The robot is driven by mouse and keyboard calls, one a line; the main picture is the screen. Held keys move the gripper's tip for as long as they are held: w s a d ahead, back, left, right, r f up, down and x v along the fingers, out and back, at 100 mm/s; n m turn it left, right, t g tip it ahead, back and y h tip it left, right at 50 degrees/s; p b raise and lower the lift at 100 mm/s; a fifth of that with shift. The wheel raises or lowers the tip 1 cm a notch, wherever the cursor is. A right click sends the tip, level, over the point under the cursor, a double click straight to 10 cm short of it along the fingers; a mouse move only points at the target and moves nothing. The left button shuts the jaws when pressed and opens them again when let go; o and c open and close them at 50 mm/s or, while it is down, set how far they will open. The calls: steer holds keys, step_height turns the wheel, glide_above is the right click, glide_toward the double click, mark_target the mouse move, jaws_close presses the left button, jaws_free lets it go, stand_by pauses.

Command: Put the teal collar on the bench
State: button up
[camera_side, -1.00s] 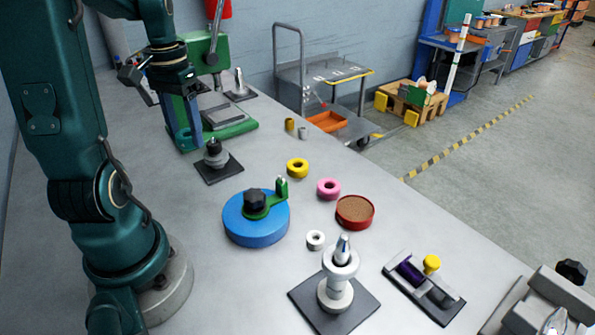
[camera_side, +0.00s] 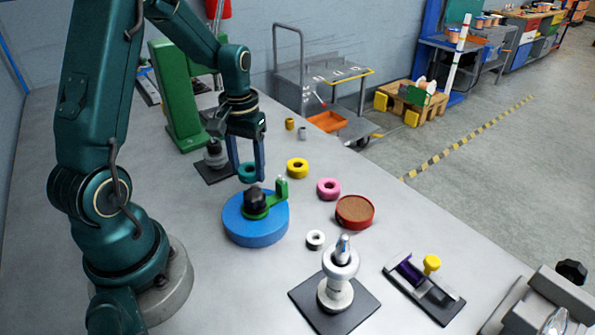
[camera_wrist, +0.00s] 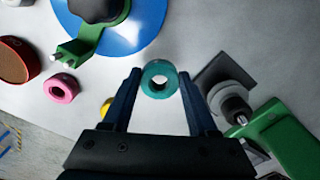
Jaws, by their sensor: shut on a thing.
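The teal collar (camera_side: 248,172) is a thick ring between the fingertips of my gripper (camera_side: 247,174), just behind the blue disc in the side view. In the wrist view the teal collar (camera_wrist: 159,79) sits between both fingers, its hole facing the camera. My gripper (camera_wrist: 160,88) is shut on it. The grey bench (camera_side: 180,210) lies below. The side view does not clearly show the gap between collar and bench.
The blue disc (camera_side: 256,230) with its green arm is close in front. Yellow (camera_side: 298,167) and pink (camera_side: 328,188) rings lie to the right. A grey stepped post (camera_side: 214,155) stands behind left, near a large green slab (camera_side: 178,100). Clear bench lies left of the disc.

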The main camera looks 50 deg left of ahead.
steer(key=shift+f, duration=1.15)
steer(key=shift+f, duration=0.1)
steer(key=o, duration=1.3)
steer(key=shift+o, duration=0.2)
step_height(320, 180, up, 11)
steer(key=s+d+r+m+t, duration=0.2)
steer(key=s+d+m, duration=0.1)
steer(key=d, duration=0.4)
steer(key=s+d+r+m+t, duration=0.2)
steer(key=s+d+m+t, duration=0.1)
steer(key=s+d, duration=0.3)
steer(key=shift+d+t, duration=0.3)
steer(key=shift+d, duration=0.6)
